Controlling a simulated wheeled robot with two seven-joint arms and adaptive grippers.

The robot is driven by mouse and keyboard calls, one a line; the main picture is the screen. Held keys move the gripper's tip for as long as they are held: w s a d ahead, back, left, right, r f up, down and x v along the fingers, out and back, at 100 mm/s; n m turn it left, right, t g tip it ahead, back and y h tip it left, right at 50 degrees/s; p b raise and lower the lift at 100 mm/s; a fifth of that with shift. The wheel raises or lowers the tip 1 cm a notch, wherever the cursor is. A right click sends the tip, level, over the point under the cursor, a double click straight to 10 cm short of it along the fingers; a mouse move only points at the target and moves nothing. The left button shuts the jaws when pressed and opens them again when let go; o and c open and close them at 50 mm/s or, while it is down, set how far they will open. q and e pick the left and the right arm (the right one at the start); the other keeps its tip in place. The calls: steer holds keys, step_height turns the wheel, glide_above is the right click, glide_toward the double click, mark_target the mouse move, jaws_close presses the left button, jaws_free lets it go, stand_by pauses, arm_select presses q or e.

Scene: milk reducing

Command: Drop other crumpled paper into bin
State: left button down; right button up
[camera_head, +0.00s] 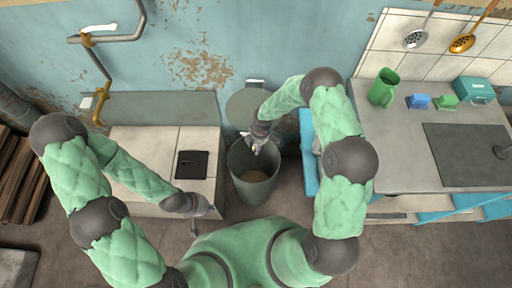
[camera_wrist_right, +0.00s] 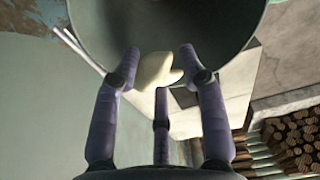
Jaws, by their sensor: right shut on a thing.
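The bin (camera_head: 238,166) is a tall grey-green round container on the floor in the middle of the head view, with something tan at its bottom. My right gripper (camera_head: 259,147) is above the bin's opening. In the right wrist view, my right gripper (camera_wrist_right: 160,72) is shut on a pale, cream crumpled paper (camera_wrist_right: 154,69) between its fingers. The bin's wall (camera_wrist_right: 165,18) fills the top of that view, just beyond the fingertips. My left gripper (camera_head: 205,211) is low in front of the left counter, away from the bin; its fingers are too small to judge.
A tiled counter (camera_head: 137,140) with a black square plate (camera_head: 192,164) is left of the bin. At right, a grey worktop (camera_head: 400,150) holds a green jug (camera_head: 383,87) and small boxes. A blue panel (camera_head: 309,180) stands close right of the bin. Stacked wood (camera_head: 20,180) is at far left.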

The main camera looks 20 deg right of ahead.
steer(key=shift+f, duration=0.55)
step_height(320, 180, down, 6)
steer(key=b, duration=0.4)
steer(key=shift+r, duration=0.2)
steer(key=o, duration=0.7)
steer(key=shift+o, duration=0.2)
steer(key=shift+r, duration=0.1)
steer(key=r, duration=0.4)
steer(key=d+r, duration=0.1)
steer(key=r, duration=0.6)
steer(key=shift+s+d+r, duration=0.15)
steer(key=shift+r, duration=0.2)
